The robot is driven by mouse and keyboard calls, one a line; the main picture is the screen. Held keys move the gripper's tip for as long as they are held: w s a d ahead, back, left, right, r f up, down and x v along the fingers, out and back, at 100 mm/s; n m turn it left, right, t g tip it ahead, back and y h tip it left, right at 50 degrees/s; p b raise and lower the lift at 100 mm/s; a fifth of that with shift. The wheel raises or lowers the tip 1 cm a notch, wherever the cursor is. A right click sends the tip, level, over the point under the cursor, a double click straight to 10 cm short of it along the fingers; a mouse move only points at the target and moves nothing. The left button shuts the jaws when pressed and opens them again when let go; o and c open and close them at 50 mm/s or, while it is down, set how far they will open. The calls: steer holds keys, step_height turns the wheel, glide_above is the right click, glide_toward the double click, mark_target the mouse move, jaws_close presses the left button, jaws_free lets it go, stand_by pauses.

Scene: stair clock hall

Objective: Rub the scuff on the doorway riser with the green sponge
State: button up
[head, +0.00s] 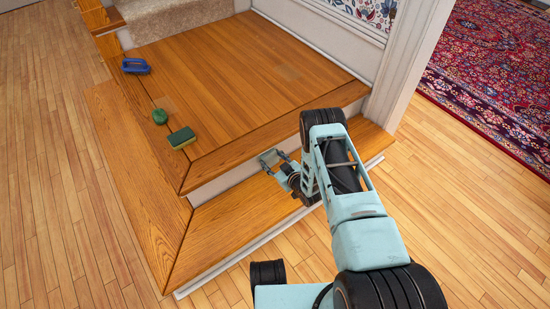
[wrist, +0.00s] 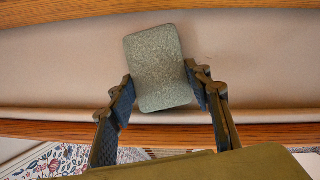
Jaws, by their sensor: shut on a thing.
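My gripper (head: 270,160) is low in front of the pale riser (head: 225,181) between the upper landing and the lower step. In the wrist view my gripper (wrist: 165,95) is shut on a flat grey-green pad (wrist: 158,68), held by its sides. The pad is in front of the riser (wrist: 250,65); I cannot tell whether it touches.
A small round green thing (head: 159,116) and a blue thing with a handle (head: 135,65) lie on the wooden landing (head: 235,80). A white door post (head: 408,65) stands right of the landing. A red patterned rug (head: 490,75) lies beyond it. The floor at left is clear.

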steer(key=shift+s+a, duration=0.5)
steer(key=shift+a, duration=0.4)
steer(key=shift+s+a, duration=0.5)
steer(key=shift+a, duration=0.35)
steer(key=shift+s+a+r+p, duration=0.1)
steer(key=shift+s+a+p, duration=0.15)
steer(key=shift+s+a, duration=0.4)
steer(key=shift+s+a+p, duration=0.2)
steer(key=shift+s+a, duration=0.2)
steer(key=shift+a, duration=0.45)
steer(key=shift+s+d+p, duration=0.45)
steer(key=shift+s+d, duration=0.5)
steer(key=shift+s, duration=0.3)
steer(key=shift+s+d+p, duration=0.45)
steer(key=shift+s+d, duration=0.5)
steer(key=shift+s, duration=0.3)
steer(key=shift+s, duration=0.1)
